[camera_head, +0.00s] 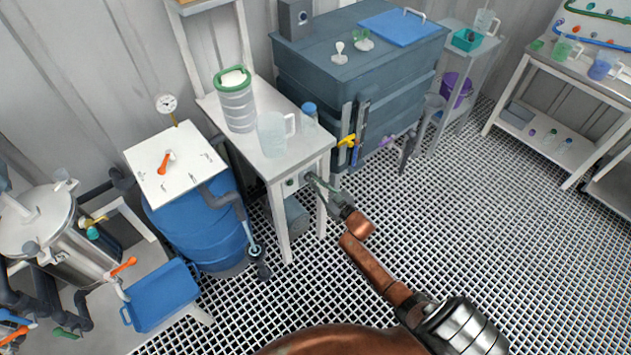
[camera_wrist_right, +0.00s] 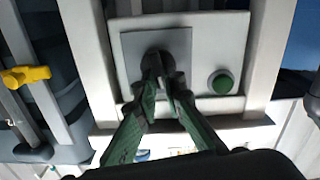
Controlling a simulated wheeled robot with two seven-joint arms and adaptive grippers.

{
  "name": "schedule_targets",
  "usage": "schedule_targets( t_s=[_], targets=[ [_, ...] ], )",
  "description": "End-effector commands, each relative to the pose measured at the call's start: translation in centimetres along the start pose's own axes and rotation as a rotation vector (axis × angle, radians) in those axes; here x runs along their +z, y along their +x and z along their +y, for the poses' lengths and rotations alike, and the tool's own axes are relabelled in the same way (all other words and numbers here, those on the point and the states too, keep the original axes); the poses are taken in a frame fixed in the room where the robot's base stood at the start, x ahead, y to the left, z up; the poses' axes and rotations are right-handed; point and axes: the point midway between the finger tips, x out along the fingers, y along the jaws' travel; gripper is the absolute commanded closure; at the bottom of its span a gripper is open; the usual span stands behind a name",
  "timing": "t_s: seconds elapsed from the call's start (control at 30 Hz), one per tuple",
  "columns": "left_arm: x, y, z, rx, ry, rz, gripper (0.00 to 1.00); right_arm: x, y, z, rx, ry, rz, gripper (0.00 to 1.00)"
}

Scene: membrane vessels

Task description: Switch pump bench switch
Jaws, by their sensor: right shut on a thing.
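The pump bench (camera_head: 283,166) is the narrow white table in the middle of the head view. In the wrist view its white front panel (camera_wrist_right: 205,47) carries a square grey plate (camera_wrist_right: 132,45) with a dark round switch (camera_wrist_right: 157,62). A green round button (camera_wrist_right: 221,82) sits right of the plate. My right gripper (camera_wrist_right: 161,82) has its green fingers closed together on the switch and hides part of it. In the head view the right gripper (camera_head: 318,183) is at the bench's front end, and the switch is too small to make out. My left gripper is not in view.
On the bench stand a grey canister with a green ring (camera_head: 236,100), a clear jug (camera_head: 272,133) and a blue-capped bottle (camera_head: 310,115). A blue barrel (camera_head: 205,235) stands left, a dark tank (camera_head: 375,75) right. The grating floor (camera_head: 480,210) is open at right.

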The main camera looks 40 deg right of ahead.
Motion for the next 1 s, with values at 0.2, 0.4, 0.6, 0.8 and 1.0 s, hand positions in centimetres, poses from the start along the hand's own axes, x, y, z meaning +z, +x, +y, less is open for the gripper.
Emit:
schedule_targets(
  t_s=[0.2,0.4,0.6,0.8,1.0],
  targets=[
    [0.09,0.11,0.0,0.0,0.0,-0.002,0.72,0.15,-0.03,-0.22,0.0,-0.162,-0.001,1.0],
    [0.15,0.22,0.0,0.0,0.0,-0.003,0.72,0.19,-0.03,-0.37,-0.001,-0.268,-0.001,1.0],
    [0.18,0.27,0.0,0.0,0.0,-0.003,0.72,0.19,-0.03,-0.42,-0.001,-0.327,-0.001,1.0],
    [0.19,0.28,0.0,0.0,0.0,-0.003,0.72,0.18,-0.04,-0.43,-0.001,-0.346,-0.001,1.0],
    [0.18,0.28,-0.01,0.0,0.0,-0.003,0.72,0.19,-0.05,-0.43,-0.002,-0.348,-0.002,1.0]
  ],
)
